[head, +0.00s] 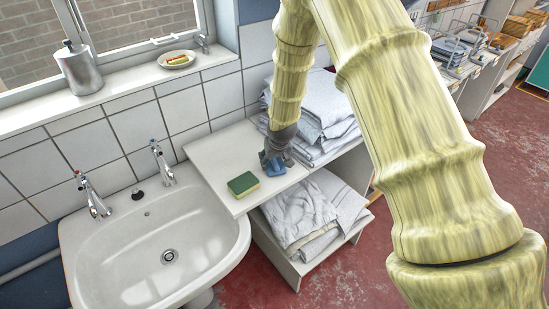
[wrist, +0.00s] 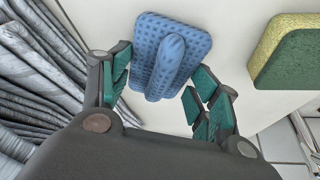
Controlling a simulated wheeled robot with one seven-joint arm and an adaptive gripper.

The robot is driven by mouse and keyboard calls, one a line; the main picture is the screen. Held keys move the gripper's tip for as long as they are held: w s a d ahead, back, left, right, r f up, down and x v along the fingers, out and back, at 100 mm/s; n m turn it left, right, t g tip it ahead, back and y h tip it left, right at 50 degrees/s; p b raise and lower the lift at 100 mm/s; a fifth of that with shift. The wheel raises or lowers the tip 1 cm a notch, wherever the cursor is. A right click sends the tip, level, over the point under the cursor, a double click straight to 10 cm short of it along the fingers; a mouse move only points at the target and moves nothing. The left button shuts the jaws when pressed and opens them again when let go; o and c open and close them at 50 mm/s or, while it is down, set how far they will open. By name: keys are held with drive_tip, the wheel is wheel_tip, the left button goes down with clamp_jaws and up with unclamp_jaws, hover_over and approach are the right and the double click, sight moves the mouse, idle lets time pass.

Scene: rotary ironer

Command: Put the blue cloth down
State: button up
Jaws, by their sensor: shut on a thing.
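The blue cloth (head: 274,168) is a dimpled piece with a raised ridge in its middle. In the wrist view the cloth (wrist: 147,32) shows between and beyond the green-padded fingers. My gripper (head: 277,159) points down and is shut on it; in the wrist view the gripper (wrist: 163,92) has a finger on either side of the ridge. The cloth is at or just above the white shelf top (head: 217,157); I cannot tell if it touches.
A yellow-green sponge (head: 243,184) lies left of the cloth; it also shows in the wrist view (wrist: 290,50). Stacked folded linen (head: 325,105) stands close on the right, with more linen (head: 305,210) below. A sink (head: 150,240) adjoins the top. The top's back left is clear.

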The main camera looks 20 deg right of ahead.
sight(276, 160)
drive_tip(key=shift+s+f, duration=0.1)
drive_tip(key=shift+f, duration=0.05)
drive_tip(key=o, duration=1)
drive_tip(key=shift+f, duration=0.1)
drive_tip(key=shift+f, duration=0.25)
drive_tip(key=shift+r+b, duration=0.3)
drive_tip(key=shift+r, duration=0.1)
drive_tip(key=shift+b+v, duration=1.15)
drive_tip(key=shift+v, duration=0.8)
drive_tip(key=b+v, duration=0.1)
drive_tip(key=v, duration=0.5)
drive_tip(key=shift+s+d+r+b, duration=0.15)
drive_tip(key=shift+s+d+b, duration=0.05)
drive_tip(key=shift+s+b, duration=0.1)
